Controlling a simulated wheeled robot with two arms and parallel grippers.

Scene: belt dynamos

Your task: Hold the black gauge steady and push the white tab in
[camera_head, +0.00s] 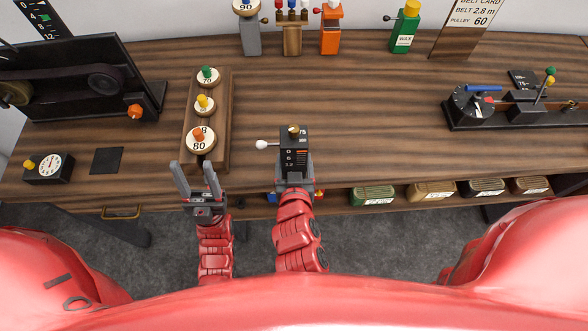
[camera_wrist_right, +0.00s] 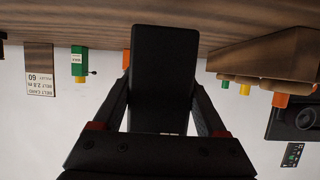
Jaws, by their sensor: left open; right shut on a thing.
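The black gauge (camera_head: 294,142), a dark upright block with a brass knob on top and white markings, is at the front edge of the bench. The white tab (camera_head: 262,144), a round end on a short stem, sticks out from its left side. My right gripper (camera_head: 295,168) is shut on the gauge from the front. In the right wrist view the gauge (camera_wrist_right: 164,75) stands between the two fingers and its tab does not show. My left gripper (camera_head: 193,172) is open and empty, left of the tab and apart from it, with its fingers pointing to the bench.
A wooden rack (camera_head: 222,135) with several numbered round pieces lies just beyond my left gripper. A small dial box (camera_head: 48,168) and a dark pad (camera_head: 107,160) are at left. A black lever device (camera_head: 500,110) stands at right. The bench right of the gauge is clear.

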